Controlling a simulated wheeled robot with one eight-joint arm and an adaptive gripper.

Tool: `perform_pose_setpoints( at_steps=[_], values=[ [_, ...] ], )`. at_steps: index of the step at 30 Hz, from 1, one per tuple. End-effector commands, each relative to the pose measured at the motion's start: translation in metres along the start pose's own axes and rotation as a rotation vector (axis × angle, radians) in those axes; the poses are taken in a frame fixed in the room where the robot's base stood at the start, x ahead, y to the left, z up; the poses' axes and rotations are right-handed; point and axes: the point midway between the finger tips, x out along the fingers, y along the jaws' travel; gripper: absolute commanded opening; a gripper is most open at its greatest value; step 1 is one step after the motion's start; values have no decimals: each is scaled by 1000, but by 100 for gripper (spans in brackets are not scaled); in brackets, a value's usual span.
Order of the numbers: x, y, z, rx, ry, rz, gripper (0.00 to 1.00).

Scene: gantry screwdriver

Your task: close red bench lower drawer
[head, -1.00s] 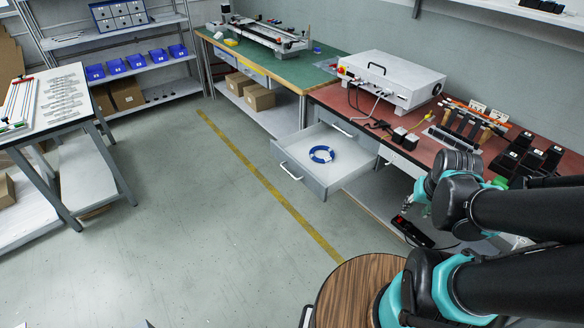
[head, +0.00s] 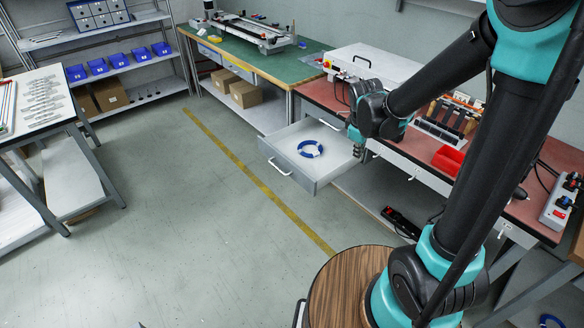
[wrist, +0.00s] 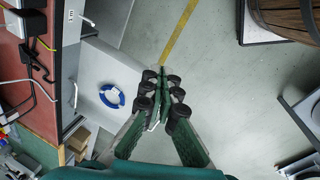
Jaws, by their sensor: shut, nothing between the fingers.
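The red bench (head: 440,176) stands at the right in the head view. Its lower drawer (head: 320,178) is pulled out over the floor, with a handle on its front (head: 280,167). A blue ring (head: 310,149) lies inside it; the ring also shows in the wrist view (wrist: 112,96). My gripper (head: 357,150) is shut and empty, at the right side of the drawer near the bench in the head view. In the wrist view my gripper (wrist: 163,75) points down, with the open drawer (wrist: 95,68) to its left. I cannot tell whether it touches the drawer.
A green bench (head: 262,62) with boxes (head: 245,94) on its shelf stands behind. A white case (head: 370,66) and a red bin (head: 448,160) sit on the red bench. The floor left of the drawer is clear, with a yellow line (head: 245,170).

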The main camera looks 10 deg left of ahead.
Motion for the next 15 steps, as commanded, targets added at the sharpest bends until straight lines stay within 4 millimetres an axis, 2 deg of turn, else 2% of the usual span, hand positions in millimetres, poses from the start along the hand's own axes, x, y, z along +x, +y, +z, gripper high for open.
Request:
perform_pose_setpoints(
  at_steps=[1, 8, 15],
  values=[
    [6, 1, -25, -99, -9, 0, 0],
    [36, -11, -122, -549, -62, 3, 0],
    [74, -53, -220, -1001, -121, 5, 0]
  ],
)
